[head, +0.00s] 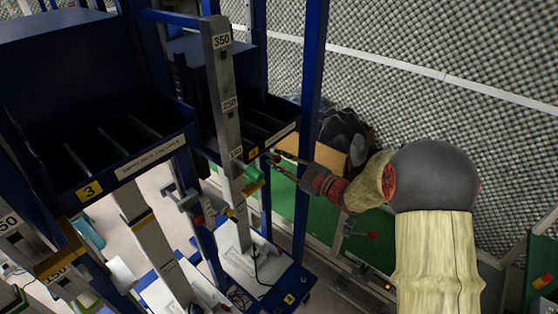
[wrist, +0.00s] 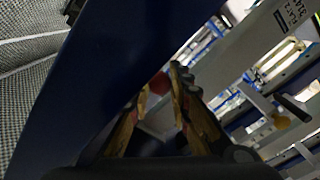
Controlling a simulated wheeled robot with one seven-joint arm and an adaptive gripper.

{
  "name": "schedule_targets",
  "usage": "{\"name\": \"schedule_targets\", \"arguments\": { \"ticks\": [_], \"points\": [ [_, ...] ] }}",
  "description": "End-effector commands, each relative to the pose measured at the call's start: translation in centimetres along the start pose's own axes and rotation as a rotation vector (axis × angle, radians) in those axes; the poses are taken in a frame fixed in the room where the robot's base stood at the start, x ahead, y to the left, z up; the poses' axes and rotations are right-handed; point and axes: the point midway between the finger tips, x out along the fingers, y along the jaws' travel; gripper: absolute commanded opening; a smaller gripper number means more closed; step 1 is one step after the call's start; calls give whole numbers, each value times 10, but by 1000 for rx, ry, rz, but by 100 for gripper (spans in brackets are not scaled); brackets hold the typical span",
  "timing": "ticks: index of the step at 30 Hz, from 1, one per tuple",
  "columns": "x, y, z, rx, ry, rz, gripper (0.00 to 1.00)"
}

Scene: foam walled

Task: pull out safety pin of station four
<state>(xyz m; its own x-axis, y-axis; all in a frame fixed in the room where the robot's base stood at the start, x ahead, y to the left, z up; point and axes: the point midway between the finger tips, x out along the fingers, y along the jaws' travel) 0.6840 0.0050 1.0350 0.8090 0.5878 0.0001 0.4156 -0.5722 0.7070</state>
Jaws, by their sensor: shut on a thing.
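Station four has a dark bin marked with a yellow 4 label (head: 253,152) and a grey post with a height scale (head: 222,75). My gripper (head: 276,164) reaches in from the right, beside the blue upright and close to the bin's front edge. In the wrist view my gripper (wrist: 160,82) has its fingers on either side of a red round knob (wrist: 159,84), which looks like the head of the safety pin. The pin's shaft and its hole are hidden, so I cannot tell how far in it sits.
A blue upright (head: 310,85) stands close to my gripper and fills much of the wrist view's left (wrist: 90,70). Station three's bin (head: 90,130) is at the left. A cardboard box (head: 315,158) stands behind, near the foam wall (head: 430,110).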

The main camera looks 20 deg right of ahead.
Motion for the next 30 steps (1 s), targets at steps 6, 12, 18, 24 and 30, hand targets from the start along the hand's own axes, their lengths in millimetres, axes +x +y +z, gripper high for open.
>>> {"name": "schedule_targets", "arguments": {
  "ticks": [6,12,18,24,30],
  "points": [
    [-18,1,1,0,-4,1,0],
    [-64,2,2,1,-5,3,0],
    [-88,0,1,1,-3,1,0],
    [-90,-1,1,1,-2,-1,0],
    [-90,-2,1,2,-2,-1,23]
  ]
}}
